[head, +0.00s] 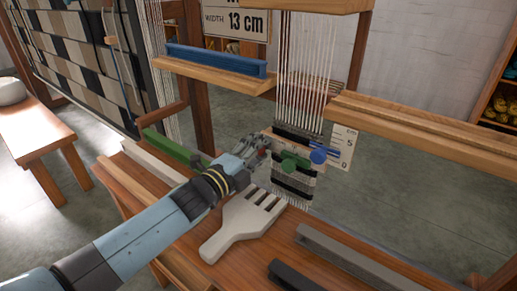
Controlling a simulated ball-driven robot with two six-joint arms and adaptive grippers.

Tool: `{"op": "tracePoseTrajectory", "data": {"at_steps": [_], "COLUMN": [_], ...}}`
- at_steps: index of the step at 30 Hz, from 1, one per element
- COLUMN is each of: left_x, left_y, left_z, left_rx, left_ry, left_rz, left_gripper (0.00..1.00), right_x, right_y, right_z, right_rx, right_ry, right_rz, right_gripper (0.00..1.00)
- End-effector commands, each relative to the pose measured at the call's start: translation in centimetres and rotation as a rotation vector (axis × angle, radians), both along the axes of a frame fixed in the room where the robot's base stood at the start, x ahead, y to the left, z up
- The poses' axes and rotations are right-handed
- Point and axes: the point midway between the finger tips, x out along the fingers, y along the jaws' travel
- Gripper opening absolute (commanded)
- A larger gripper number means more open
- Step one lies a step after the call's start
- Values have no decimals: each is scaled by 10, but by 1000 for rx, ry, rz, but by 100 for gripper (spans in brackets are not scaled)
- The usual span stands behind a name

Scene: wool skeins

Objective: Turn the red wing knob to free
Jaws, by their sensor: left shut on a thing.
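The red wing knob (262,153) shows only as a small red patch between the fingers of my left gripper (259,152). The gripper is shut on it at the left end of a wooden piece on the loom, beside the striped weaving (291,188). Most of the knob is hidden by the fingers, so I cannot tell its angle. My right gripper is not in view.
A pale wooden comb (241,224) lies on the bench (258,258) below my left arm. Grey bars (350,256) lie at the front right. A green bar (172,148) is left of the gripper. White warp threads (303,70) hang above the weaving.

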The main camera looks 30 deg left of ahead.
Motion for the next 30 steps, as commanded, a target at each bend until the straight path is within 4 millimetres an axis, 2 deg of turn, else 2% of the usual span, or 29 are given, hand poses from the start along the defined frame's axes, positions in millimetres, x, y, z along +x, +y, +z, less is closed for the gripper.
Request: {"op": "tracePoseTrajectory", "data": {"at_steps": [10, 11, 16, 25, 30], "left_x": [0, 0, 0, -2, -25], "left_y": [0, 0, 0, 0, 3], "left_z": [-1, -1, -1, -1, -1], "left_rx": [-4, -4, -3, -2, -2], "left_ry": [4, 4, 2, 2, 3], "left_rz": [1, 1, 1, 0, 0], "left_gripper": [4, 38, 60, 60, 60], "right_x": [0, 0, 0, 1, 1], "right_y": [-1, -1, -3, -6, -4], "right_z": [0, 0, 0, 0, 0], "right_rx": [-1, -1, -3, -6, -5], "right_ry": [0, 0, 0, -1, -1], "right_rz": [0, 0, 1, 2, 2], "right_gripper": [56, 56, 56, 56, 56]}}
